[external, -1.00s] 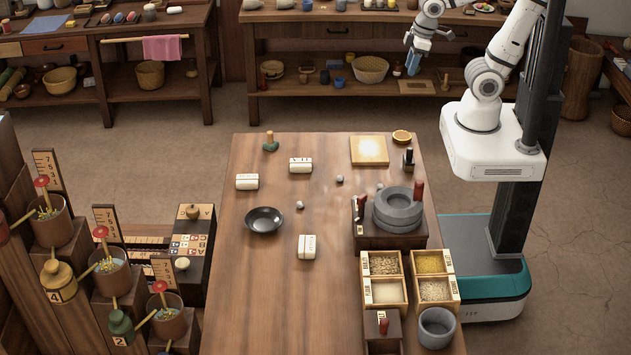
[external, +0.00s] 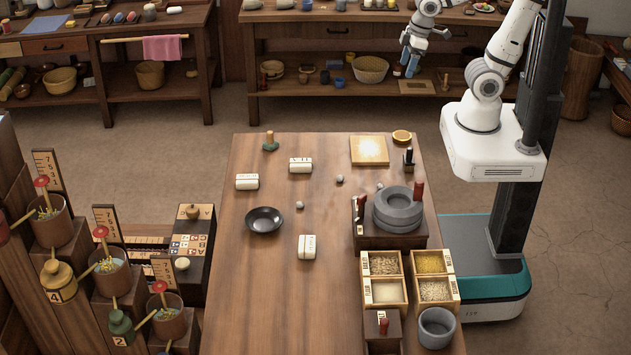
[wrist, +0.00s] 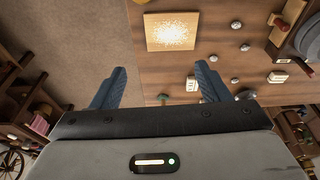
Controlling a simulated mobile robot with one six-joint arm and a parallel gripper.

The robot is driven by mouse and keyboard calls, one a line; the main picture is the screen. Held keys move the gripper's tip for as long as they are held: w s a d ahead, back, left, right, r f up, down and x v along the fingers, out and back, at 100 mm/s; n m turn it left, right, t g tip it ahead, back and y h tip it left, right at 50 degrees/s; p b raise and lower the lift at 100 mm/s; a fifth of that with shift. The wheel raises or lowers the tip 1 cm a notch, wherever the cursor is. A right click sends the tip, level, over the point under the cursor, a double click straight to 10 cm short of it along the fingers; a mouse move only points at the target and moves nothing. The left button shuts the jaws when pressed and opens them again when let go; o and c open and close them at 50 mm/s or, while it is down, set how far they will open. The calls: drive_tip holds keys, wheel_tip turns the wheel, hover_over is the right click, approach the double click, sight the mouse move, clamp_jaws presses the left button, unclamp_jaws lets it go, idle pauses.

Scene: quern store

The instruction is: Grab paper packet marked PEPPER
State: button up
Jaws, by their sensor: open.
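Three white paper packets with small dark print lie on the wooden table: one at the left (external: 247,181), one further back (external: 300,165) and one nearer the front (external: 307,246). The print is too small to tell which is marked PEPPER. In the wrist view, white packets show beyond my fingers, one just left of the right fingertip (wrist: 191,83) and one further right (wrist: 277,77). My gripper (external: 406,68) is open and empty, raised beyond the table's far edge and well apart from the packets. Its two blue fingers are spread in the wrist view (wrist: 161,70).
A dark bowl (external: 264,220) and several small grey stones are among the packets. A quern (external: 398,210), grain boxes (external: 384,265) and a stone mortar (external: 436,328) line the table's right side. A pale square board (external: 369,150) lies at the back. The table's front left is clear.

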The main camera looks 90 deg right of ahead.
drive_tip(key=w+a+n+y+b, duration=0.1)
drive_tip(key=w+a+n, duration=0.1)
drive_tip(key=w+a, duration=0.35)
drive_tip(key=w+a+n+b, duration=0.1)
drive_tip(key=w+a+n, duration=0.2)
drive_tip(key=w, duration=0.5)
drive_tip(key=n+g+y+b, duration=0.2)
drive_tip(key=n+y+b, duration=0.1)
drive_tip(key=n, duration=0.9)
approach(307, 243)
drive_tip(key=f, duration=0.1)
drive_tip(key=x, duration=0.4)
drive_tip(key=p+x, duration=0.1)
drive_tip(key=x, duration=0.3)
drive_tip(key=shift+a+r, duration=0.1)
drive_tip(key=shift+a, duration=0.1)
drive_tip(key=shift+c, duration=0.2)
